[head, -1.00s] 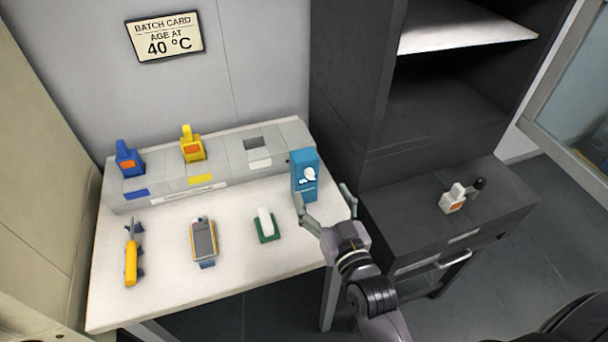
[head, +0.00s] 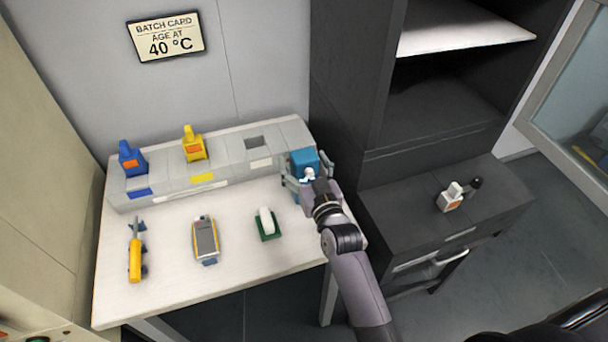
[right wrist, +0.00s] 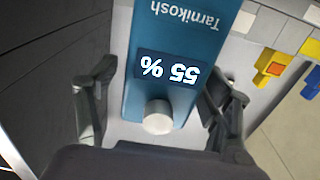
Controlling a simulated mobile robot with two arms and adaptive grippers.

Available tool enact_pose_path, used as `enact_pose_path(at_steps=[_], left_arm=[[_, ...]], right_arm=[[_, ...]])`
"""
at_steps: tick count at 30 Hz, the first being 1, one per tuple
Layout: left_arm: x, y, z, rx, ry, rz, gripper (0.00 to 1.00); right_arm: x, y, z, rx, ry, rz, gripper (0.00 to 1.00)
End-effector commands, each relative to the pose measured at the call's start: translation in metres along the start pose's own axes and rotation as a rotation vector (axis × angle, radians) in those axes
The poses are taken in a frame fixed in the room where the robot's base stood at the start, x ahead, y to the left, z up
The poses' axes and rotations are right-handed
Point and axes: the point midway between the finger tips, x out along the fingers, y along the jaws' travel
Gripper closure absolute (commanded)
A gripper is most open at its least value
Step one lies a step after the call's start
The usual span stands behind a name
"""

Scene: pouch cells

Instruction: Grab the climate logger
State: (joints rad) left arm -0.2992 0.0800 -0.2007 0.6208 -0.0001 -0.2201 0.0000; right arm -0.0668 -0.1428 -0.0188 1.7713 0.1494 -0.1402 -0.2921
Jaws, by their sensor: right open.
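The climate logger is most likely the blue box (head: 304,160) at the right end of the table; in the right wrist view this box (right wrist: 175,45) shows a "55 %" display, the name "Tarnikosh" and a round pale knob. My right gripper (head: 306,180) is at the box's front, partly covering it in the head view. Its fingers are open, one on each side of the box, with gaps visible in the right wrist view. My left gripper is not in view.
A grey rack (head: 222,170) along the table's back holds a blue block (head: 131,160) and a yellow block (head: 194,146). A yellow-handled tool (head: 135,262), a handheld meter (head: 206,238) and a green holder (head: 268,236) lie in front. A dark cabinet (head: 440,215) stands right.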

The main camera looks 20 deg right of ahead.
Motion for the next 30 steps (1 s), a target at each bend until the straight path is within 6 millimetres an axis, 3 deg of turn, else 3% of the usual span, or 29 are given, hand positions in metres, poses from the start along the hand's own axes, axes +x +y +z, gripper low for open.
enact_pose_path(at_steps=[5,30], left_arm=[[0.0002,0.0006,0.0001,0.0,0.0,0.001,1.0],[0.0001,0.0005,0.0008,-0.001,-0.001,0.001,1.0]], right_arm=[[-0.0003,0.0001,0.0002,0.0,0.0,0.0,0.28],[-0.0005,0.0002,-0.0008,0.0,0.002,0.0,0.83]])
